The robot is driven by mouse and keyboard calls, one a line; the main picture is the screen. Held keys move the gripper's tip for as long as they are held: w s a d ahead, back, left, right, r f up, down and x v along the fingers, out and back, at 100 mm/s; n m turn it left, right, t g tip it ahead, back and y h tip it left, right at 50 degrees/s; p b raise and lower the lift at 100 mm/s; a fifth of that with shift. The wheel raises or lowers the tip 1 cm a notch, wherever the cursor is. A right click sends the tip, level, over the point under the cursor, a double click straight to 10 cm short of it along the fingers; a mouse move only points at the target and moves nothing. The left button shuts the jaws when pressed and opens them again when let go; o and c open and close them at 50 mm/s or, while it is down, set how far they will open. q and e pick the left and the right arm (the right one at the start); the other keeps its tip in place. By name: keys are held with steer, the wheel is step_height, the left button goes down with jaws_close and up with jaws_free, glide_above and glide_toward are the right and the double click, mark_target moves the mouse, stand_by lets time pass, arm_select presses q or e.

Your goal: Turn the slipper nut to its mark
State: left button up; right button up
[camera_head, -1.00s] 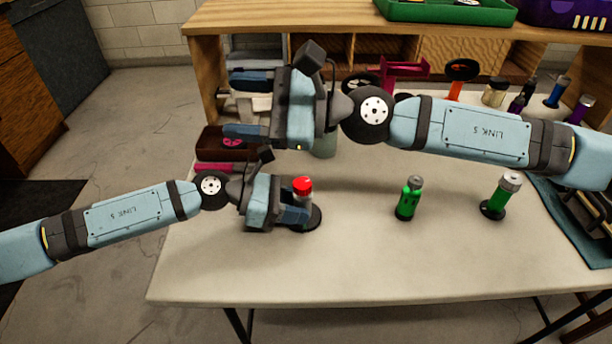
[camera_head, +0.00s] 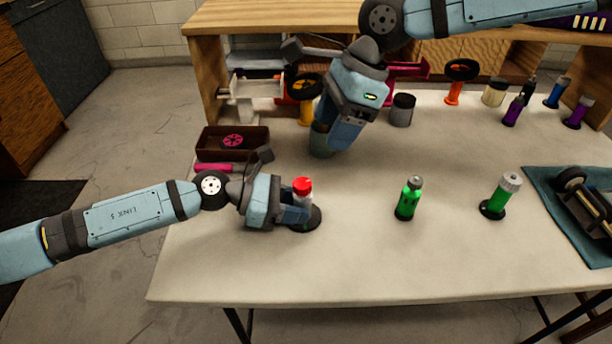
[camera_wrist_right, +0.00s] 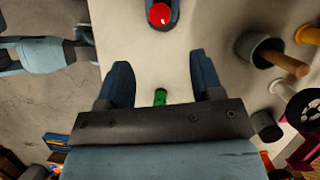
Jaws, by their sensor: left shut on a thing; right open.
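A red-topped cylinder (camera_head: 302,186) stands upright on a round black base (camera_head: 313,222) at the table's left front. The red top also shows in the right wrist view (camera_wrist_right: 160,14). I cannot tell a mark on it. My left gripper (camera_head: 298,213) is shut on the cylinder's body just below the red top. My right gripper (camera_head: 338,140) is open, tilted down above the table behind the red-topped cylinder and apart from it. In the right wrist view its fingers (camera_wrist_right: 162,80) are spread with nothing gripped. A partly dismantled car (camera_head: 585,205) sits on a teal mat at the right.
A green bottle (camera_head: 408,199) and a green cylinder with a grey cap (camera_head: 502,196) stand right of the red-topped cylinder. A brown tray (camera_head: 215,152) lies at the left back. Several coloured holders line the back right. The front of the table is clear.

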mark_target(304, 183)
steer(key=x, duration=1.1)
steer(key=shift+a+f, duration=0.15)
steer(key=shift+f, duration=0.2)
steer(key=c, duration=0.9)
